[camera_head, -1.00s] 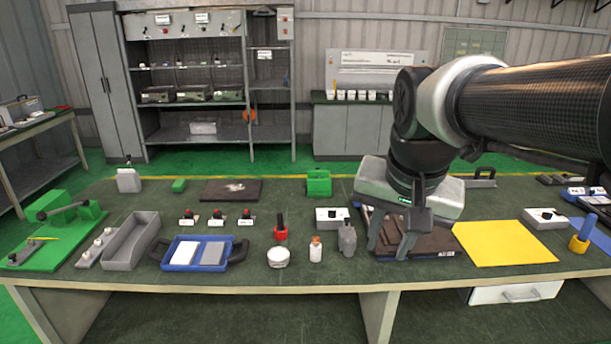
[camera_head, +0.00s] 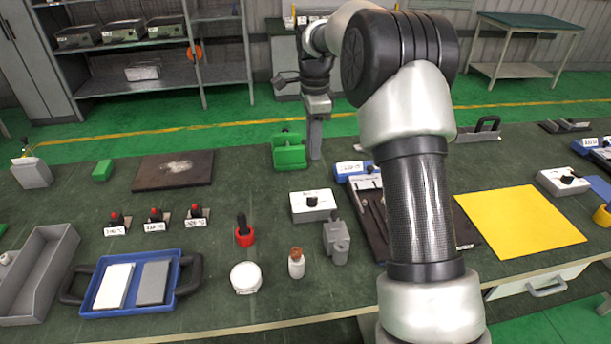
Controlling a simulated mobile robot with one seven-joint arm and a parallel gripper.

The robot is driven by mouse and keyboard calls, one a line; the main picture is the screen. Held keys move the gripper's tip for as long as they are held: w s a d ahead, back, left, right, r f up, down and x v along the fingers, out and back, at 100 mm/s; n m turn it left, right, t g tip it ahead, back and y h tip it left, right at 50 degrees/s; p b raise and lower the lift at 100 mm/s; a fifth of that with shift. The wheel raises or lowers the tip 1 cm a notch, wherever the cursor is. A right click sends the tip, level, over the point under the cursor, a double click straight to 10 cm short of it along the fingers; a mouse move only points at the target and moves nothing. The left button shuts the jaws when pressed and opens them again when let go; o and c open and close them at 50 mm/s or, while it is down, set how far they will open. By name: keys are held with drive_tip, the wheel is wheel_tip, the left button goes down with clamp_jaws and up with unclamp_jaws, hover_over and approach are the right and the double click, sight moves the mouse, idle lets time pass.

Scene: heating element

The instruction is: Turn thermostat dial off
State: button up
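A white box (camera_head: 313,207) with a black knob on top sits on the bench, right of centre. A similar white box with a black knob (camera_head: 563,181) sits farther right, past the yellow sheet. The labels are too small to read, so I cannot tell which one is the thermostat. My gripper (camera_head: 315,150) points down behind the nearer box, close to the right side of a green block (camera_head: 289,151). It is seen edge-on, so its opening is unclear. It is apart from both knobs.
A grey metal block (camera_head: 336,242), a small corked bottle (camera_head: 296,263) and a red holder (camera_head: 245,236) stand in front. A blue tray (camera_head: 133,280) is at left. A yellow sheet (camera_head: 520,222) lies at right. My arm hides part of a dark board (camera_head: 376,219).

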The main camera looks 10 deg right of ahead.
drive_tip(key=w, duration=0.1)
approach(312, 197)
wheel_tip(312, 197, down, 8)
drive_tip(key=shift+s, duration=0.1)
idle(0.3)
clamp_jaws()
